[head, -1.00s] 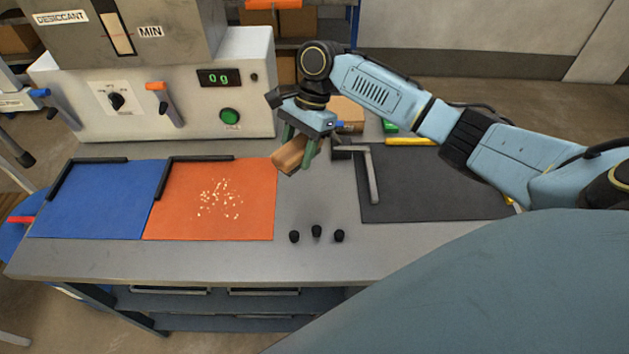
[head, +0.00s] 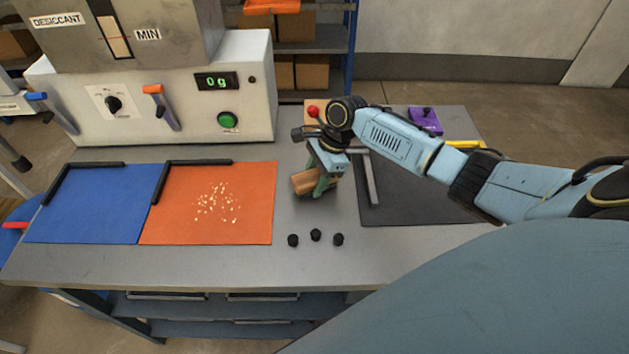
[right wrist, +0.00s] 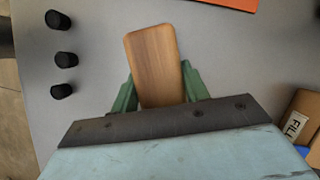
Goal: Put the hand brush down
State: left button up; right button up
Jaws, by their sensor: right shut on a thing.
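The hand brush (head: 305,182) shows as a brown wooden block between the fingers of my right gripper (head: 324,186). In the right wrist view the wooden top of the brush (right wrist: 153,62) sticks out past the green fingers of the gripper (right wrist: 160,92), which are shut on its sides. The brush is over the bare grey tabletop (head: 300,215), between the orange mat (head: 255,200) and the dark mat (head: 420,195). I cannot tell whether its underside touches the table; its bristles are hidden. My left gripper is not in view.
Several black knobs, one (head: 315,235) in the middle, stand just in front of the brush. Pale bits (head: 217,203) lie on the orange mat. A blue mat (head: 95,205) lies at left. A machine (head: 165,75) with a "0 g" display stands behind. A purple item (head: 425,120) is at back right.

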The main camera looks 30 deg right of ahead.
jog(key=shift+f, duration=0.3)
jog(key=shift+f, duration=0.25)
jog(key=shift+s+f, duration=0.25)
jog(key=shift+f, duration=0.15)
jog(key=o, duration=0.9)
jog(key=shift+a+f, duration=0.15)
jog(key=shift+f, duration=0.05)
jog(key=shift+r, duration=0.25)
jog(key=v, duration=0.4)
jog(key=p+v, duration=0.1)
jog(key=v, duration=0.3)
jog(key=p+v, duration=0.1)
jog(key=v, duration=0.4)
jog(key=shift+w+a+r, duration=0.15)
jog(key=shift+w+r, duration=0.05)
jog(key=shift+w, duration=0.15)
